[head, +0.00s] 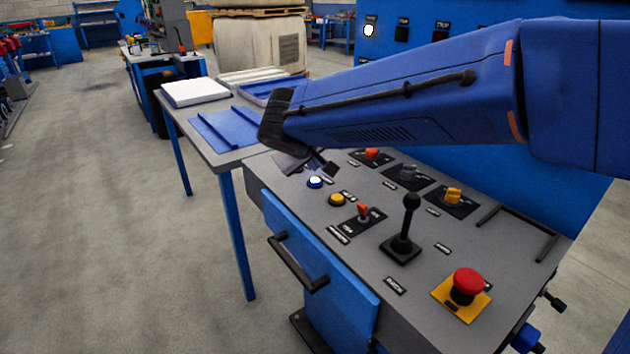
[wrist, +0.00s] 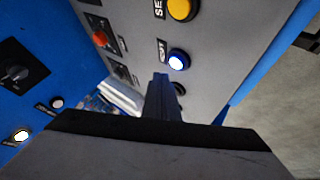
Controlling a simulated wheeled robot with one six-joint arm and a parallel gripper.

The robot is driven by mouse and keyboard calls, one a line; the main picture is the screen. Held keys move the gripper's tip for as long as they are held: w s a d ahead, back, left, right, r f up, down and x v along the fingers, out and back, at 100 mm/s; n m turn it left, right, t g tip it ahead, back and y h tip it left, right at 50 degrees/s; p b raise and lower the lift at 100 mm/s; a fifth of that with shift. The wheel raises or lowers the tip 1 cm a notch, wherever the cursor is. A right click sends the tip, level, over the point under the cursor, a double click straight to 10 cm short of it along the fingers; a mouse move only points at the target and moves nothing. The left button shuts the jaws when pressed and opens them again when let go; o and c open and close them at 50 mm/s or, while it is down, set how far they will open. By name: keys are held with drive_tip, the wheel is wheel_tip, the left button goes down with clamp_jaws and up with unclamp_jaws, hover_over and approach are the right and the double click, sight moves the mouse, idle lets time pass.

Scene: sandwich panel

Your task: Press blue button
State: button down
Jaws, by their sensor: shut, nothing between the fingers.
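The blue button (head: 315,181) is lit with a white-bright centre and sits near the far left end of the grey sloped panel (head: 345,235). In the wrist view the blue button (wrist: 178,61) is just beyond and slightly right of my fingertips. My gripper (head: 330,168) is shut and empty, with its fingers pointing down at the panel close behind the button. In the wrist view my gripper (wrist: 160,78) shows as one dark closed bar. The fingertips look apart from the button, but the exact height gap cannot be told.
A yellow button (head: 338,199) is beside the blue one. An orange-red toggle (head: 364,212), a black joystick (head: 404,230), several rotary switches and a red emergency stop (head: 466,284) share the panel. In the wrist view a dark button (wrist: 179,88) is partly hidden by my fingers.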

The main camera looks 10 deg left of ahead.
sight(314, 183)
drive_tip(key=shift+f, duration=0.65)
idle(1.7)
drive_tip(key=shift+f, duration=0.4)
drive_tip(key=shift+f, duration=0.4)
idle(0.9)
drive_tip(key=shift+r, duration=0.85)
drive_tip(key=shift+r, duration=2.5)
